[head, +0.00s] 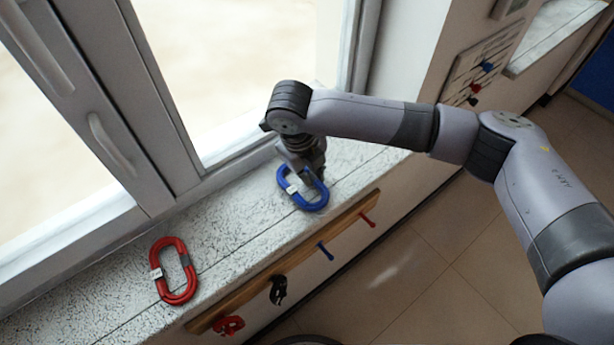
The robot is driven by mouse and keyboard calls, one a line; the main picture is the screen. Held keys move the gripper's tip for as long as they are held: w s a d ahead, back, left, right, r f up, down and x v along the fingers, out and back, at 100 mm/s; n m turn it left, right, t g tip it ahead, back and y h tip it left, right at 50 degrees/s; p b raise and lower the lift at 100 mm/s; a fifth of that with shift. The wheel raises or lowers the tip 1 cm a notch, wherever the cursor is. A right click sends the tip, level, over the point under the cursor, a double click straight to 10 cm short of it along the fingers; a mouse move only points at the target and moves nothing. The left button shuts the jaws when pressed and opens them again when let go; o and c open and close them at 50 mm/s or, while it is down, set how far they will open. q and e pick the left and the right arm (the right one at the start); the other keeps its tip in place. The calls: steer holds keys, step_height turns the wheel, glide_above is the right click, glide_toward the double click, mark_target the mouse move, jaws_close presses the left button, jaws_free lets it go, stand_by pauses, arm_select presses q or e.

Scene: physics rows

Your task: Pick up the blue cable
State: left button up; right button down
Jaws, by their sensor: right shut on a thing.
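The blue cable (314,205) is a coiled oval loop with a pale label, on the speckled window sill right of the picture's middle-left. My right gripper (313,183) comes down over it from above and is shut on the far right side of the loop. The gripper's wrist hides part of the coil's far edge. I cannot tell whether the cable is lifted off the sill. My left gripper is not in view.
A red coiled cable (190,277) lies on the sill (235,250) to the left. Below the sill edge runs a wooden rail (300,255) with red and blue pegs and a black item. The window frame (170,110) rises behind.

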mark_target(311, 177)
step_height(311, 177, up, 20)
steer(key=b, duration=0.3)
steer(key=shift+f, duration=0.1)
stand_by(0.7)
